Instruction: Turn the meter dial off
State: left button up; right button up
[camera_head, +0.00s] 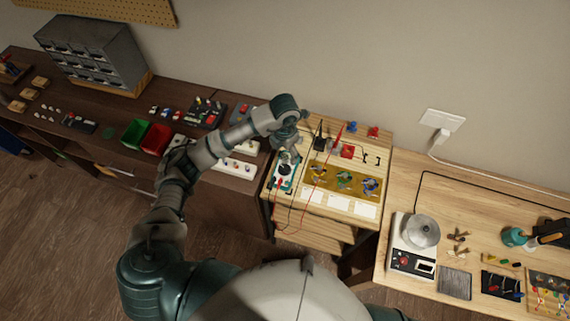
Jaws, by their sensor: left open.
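The meter (279,184) is a small teal and white device with a dark round dial (284,170). It lies at the left end of the light wooden bench. Thin red and black leads run near it. My left arm reaches in from the left, and my left gripper (290,156) points down right over the meter. The gripper is open, and its fingers are close to the dial. I cannot tell whether they touch it. The gripper partly hides the meter's upper part, and the dial's pointer position is too small to read. My right gripper is not in view.
A yellow board (343,179) with several coloured parts lies right of the meter. A red probe stands behind. Green (135,133) and red (156,138) bins sit on the dark bench to the left. A scale with a metal pot (420,232) stands on the right table.

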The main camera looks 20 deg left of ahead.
aim_at(284, 167)
pick_arm(q)
notch_tip(284, 167, down, 10)
jog(key=shift+r+p, duration=0.25)
jog(key=shift+p, duration=0.2)
jog(key=c, duration=1.1)
